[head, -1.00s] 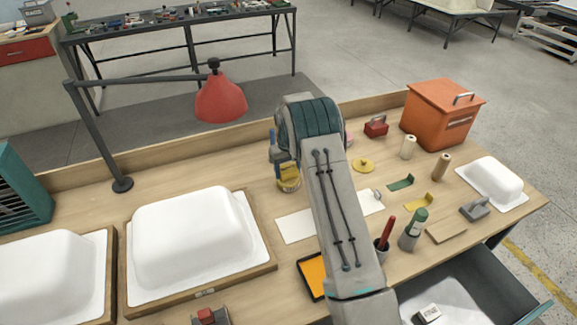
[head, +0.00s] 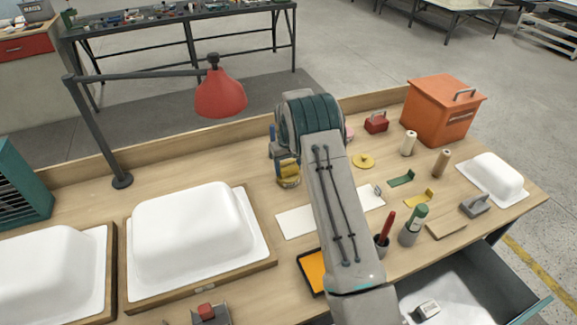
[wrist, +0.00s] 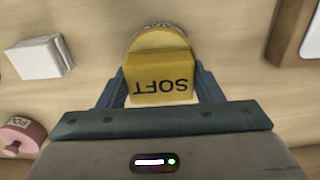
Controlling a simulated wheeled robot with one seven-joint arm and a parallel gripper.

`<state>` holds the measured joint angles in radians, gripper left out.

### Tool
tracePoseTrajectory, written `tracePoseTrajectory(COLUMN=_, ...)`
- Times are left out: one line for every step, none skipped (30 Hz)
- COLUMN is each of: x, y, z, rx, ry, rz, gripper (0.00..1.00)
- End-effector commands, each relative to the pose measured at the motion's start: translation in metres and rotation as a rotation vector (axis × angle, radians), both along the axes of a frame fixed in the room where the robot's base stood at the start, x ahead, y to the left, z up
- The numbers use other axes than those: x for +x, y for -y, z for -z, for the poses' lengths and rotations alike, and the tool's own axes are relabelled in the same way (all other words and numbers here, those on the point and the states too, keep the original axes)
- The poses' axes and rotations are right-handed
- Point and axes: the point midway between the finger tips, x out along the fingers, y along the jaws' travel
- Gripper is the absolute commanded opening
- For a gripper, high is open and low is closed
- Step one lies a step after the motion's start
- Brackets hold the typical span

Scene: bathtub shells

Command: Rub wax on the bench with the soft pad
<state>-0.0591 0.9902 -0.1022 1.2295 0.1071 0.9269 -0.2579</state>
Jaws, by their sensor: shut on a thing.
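My gripper (wrist: 160,90) is shut on the yellow soft pad (wrist: 160,75), a block marked "SOFT" with a round yellow base showing behind it. In the head view the soft pad (head: 289,181) is low over the wooden bench (head: 225,160), left of my arm and right of the lamp. I cannot tell whether its underside touches the wood. My arm hides part of the gripper and the bench behind it. No wax can be made out on the wood.
White shells (head: 190,238) in wooden frames stand at left. A red lamp (head: 219,93) overhangs the back. A white sheet (head: 295,222), an orange tray (head: 313,270) and an orange box (head: 440,112) surround my arm. The wrist view shows a pink piece (wrist: 20,138) and a white block (wrist: 40,57).

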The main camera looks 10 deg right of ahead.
Motion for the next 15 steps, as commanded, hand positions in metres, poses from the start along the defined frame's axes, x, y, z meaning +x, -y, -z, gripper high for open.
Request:
tracePoseTrajectory(x=0.0000, y=0.0000, z=0.0012, rx=0.000, ry=0.000, rz=0.000, gripper=0.41)
tracePoseTrajectory(x=0.0000, y=0.0000, z=0.0016, rx=0.000, ry=0.000, rz=0.000, gripper=0.41)
tracePoseTrajectory(x=0.0000, y=0.0000, z=0.0021, rx=0.000, ry=0.000, rz=0.000, gripper=0.41)
tracePoseTrajectory(x=0.0000, y=0.0000, z=0.0024, rx=0.000, ry=0.000, rz=0.000, gripper=0.41)
tracePoseTrajectory(x=0.0000, y=0.0000, z=0.0028, rx=0.000, ry=0.000, rz=0.000, gripper=0.41)
tracePoseTrajectory(x=0.0000, y=0.0000, z=0.0033, rx=0.000, ry=0.000, rz=0.000, gripper=0.41)
tracePoseTrajectory(x=0.0000, y=0.0000, z=0.0037, rx=0.000, ry=0.000, rz=0.000, gripper=0.41)
tracePoseTrajectory(x=0.0000, y=0.0000, z=0.0040, rx=0.000, ry=0.000, rz=0.000, gripper=0.41)
tracePoseTrajectory(x=0.0000, y=0.0000, z=0.0045, rx=0.000, ry=0.000, rz=0.000, gripper=0.41)
tracePoseTrajectory(x=0.0000, y=0.0000, z=0.0049, rx=0.000, ry=0.000, rz=0.000, gripper=0.41)
tracePoseTrajectory(x=0.0000, y=0.0000, z=0.0052, rx=0.000, ry=0.000, rz=0.000, gripper=0.41)
tracePoseTrajectory(x=0.0000, y=0.0000, z=0.0057, rx=0.000, ry=0.000, rz=0.000, gripper=0.41)
tracePoseTrajectory(x=0.0000, y=0.0000, z=0.0061, rx=0.000, ry=0.000, rz=0.000, gripper=0.41)
tracePoseTrajectory(x=0.0000, y=0.0000, z=0.0065, rx=0.000, ry=0.000, rz=0.000, gripper=0.41)
tracePoseTrajectory(x=0.0000, y=0.0000, z=0.0069, rx=0.000, ry=0.000, rz=0.000, gripper=0.41)
